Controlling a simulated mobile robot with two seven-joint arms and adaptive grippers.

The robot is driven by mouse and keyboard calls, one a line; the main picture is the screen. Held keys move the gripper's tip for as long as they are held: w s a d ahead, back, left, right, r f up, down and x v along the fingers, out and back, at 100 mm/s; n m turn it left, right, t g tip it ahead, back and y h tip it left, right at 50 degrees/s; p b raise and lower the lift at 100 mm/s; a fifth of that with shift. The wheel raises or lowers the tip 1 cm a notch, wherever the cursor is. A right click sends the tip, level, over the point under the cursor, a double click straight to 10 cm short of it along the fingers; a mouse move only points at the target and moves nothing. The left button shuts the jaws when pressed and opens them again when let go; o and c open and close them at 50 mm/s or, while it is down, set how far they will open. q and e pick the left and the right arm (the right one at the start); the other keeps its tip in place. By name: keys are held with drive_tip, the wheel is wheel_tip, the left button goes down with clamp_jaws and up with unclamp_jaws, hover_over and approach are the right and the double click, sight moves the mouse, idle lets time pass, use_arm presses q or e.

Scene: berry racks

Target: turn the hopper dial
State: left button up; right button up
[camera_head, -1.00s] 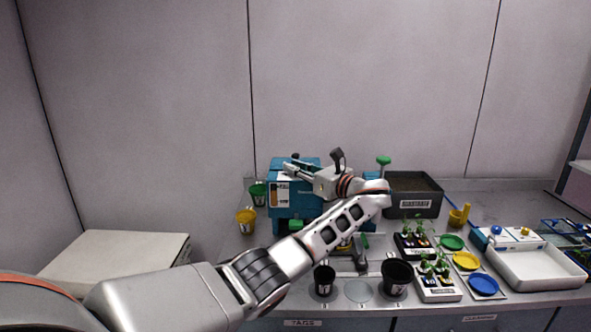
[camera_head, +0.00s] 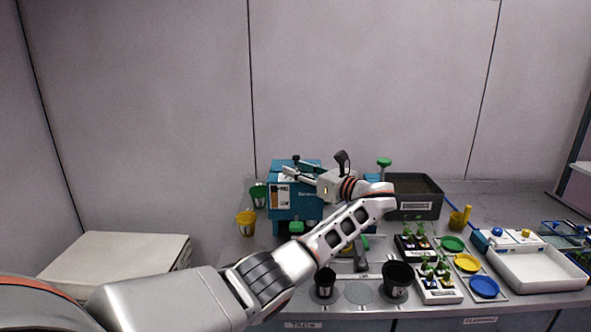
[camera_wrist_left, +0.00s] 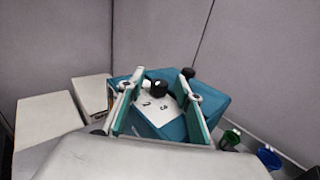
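The teal hopper machine (camera_head: 283,207) stands at the back left of the bench. In the left wrist view, a white plate with numbers (camera_wrist_left: 168,108) lies on the hopper's top, with a black dial (camera_wrist_left: 160,87) at its far edge. My left gripper (camera_head: 290,171) is over the hopper top in the head view. In the wrist view, my left gripper (camera_wrist_left: 157,88) is open, with one finger on each side of the dial. Contact with the dial cannot be told. The dial cannot be made out clearly in the head view. My right gripper is not in view.
A second black knob (camera_wrist_left: 187,73) shows behind the right finger. Green (camera_head: 258,195) and yellow (camera_head: 246,221) cups are left of the hopper. A dark substrate bin (camera_head: 414,204) stands right. Black pots (camera_head: 397,280), seedling trays and a white tray (camera_head: 541,274) occupy the bench.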

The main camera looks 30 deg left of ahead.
use_arm(q)
drive_tip(key=s+d, duration=0.2)
drive_tip(key=d, duration=0.8)
drive_tip(key=shift+d, duration=0.3)
drive_tip(key=shift+s, duration=0.15)
